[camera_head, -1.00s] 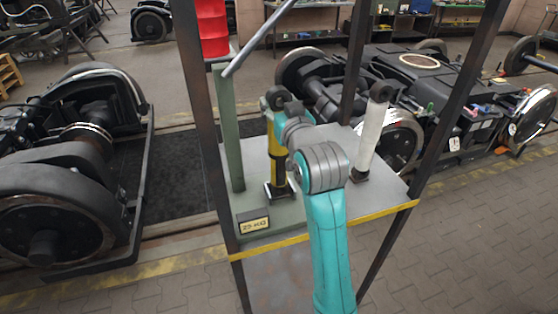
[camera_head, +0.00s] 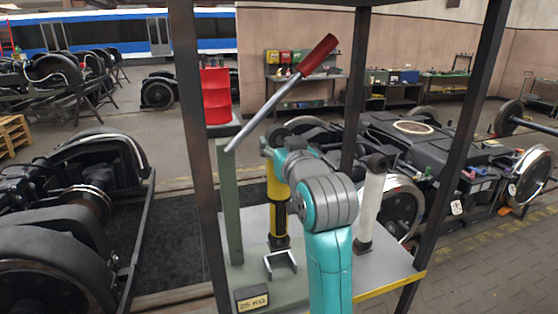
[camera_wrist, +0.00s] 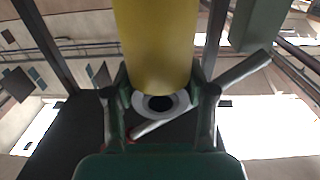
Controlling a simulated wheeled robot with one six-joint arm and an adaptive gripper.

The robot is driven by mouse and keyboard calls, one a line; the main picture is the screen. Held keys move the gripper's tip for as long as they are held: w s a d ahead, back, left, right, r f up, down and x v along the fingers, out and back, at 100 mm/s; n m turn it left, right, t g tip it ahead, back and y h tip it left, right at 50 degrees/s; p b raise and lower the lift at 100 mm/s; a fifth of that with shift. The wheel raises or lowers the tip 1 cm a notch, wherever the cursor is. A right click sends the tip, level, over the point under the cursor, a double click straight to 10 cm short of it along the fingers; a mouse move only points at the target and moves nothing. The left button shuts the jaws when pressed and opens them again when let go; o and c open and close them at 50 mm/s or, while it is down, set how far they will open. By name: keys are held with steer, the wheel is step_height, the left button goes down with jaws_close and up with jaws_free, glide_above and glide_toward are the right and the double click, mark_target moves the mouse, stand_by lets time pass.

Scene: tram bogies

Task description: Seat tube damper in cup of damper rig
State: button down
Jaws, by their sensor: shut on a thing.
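The tube damper (camera_head: 278,192) has a yellow upper tube and a black lower part, and stands upright over the rig's base plate in the head view. My gripper (camera_wrist: 160,92) is shut on its yellow tube (camera_wrist: 155,40), with a finger at each side in the wrist view. A pale ring with a dark hole shows at the tube's end there. The cup of the damper rig (camera_head: 281,264), a small U-shaped grey bracket, shows just below the damper's lower end in the head view. I cannot tell whether they touch. My arm partly hides the damper's top.
The rig has dark frame posts, a green post (camera_head: 231,205) and a slanted lever with a red handle (camera_head: 318,54). A white damper (camera_head: 370,205) stands at the right of the plate. A weight sign (camera_head: 251,298) is at the front left. Bogies stand on both sides.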

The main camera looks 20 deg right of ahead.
steer(key=shift+r, duration=0.7)
glide_above(279, 193)
steer(key=w, duration=0.2)
steer(key=shift+s+d+f, duration=0.1)
steer(key=shift+d+f, duration=0.1)
steer(key=shift+f, duration=1.05)
steer(key=shift+d+f, duration=0.2)
steer(key=shift+f, duration=1)
steer(key=shift+f, duration=2.35)
steer(key=shift+c, duration=2.4)
jaws_free()
steer(key=shift+o, duration=0.9)
steer(key=s, duration=0.7)
steer(key=shift+s, duration=0.25)
